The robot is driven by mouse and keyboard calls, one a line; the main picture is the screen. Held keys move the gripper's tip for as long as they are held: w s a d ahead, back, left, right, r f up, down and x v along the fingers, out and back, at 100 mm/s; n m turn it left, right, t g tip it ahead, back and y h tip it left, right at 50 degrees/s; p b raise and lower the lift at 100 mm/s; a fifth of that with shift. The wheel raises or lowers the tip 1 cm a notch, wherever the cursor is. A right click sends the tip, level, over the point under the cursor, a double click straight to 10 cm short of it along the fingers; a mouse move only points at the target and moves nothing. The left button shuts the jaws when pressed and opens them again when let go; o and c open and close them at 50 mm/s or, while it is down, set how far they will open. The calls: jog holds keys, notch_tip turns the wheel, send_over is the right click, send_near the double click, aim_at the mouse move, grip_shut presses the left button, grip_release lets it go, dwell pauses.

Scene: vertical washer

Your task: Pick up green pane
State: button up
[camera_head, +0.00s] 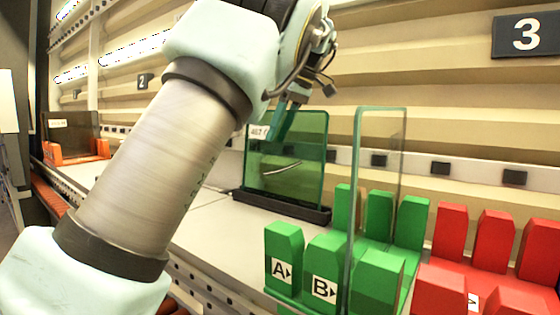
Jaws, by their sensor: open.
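A green tinted pane (287,165) stands upright in a low black holder (283,206) on the pale counter. A small white label shows at its upper left. My gripper (283,122) is at the top edge of this pane, its teal fingers pointing down. The fingers are open; one shows in front of the pane, and I cannot tell whether they touch it. A second, clearer pane (385,150) with green edges stands upright in the green slotted rack (325,270), to the right of my gripper.
A red slotted rack (490,262) stands at the right, beside the green one. At the far left is an orange rack (62,158) with a dark pane. A ribbed wall with a "3" sign (527,35) is behind. Bare counter (212,232) lies left of the green rack.

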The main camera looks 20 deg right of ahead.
jog(key=shift+c, duration=0.2)
jog(key=c, duration=0.6)
grip_shut()
jog(key=shift+r, duration=0.1)
dwell(0.4)
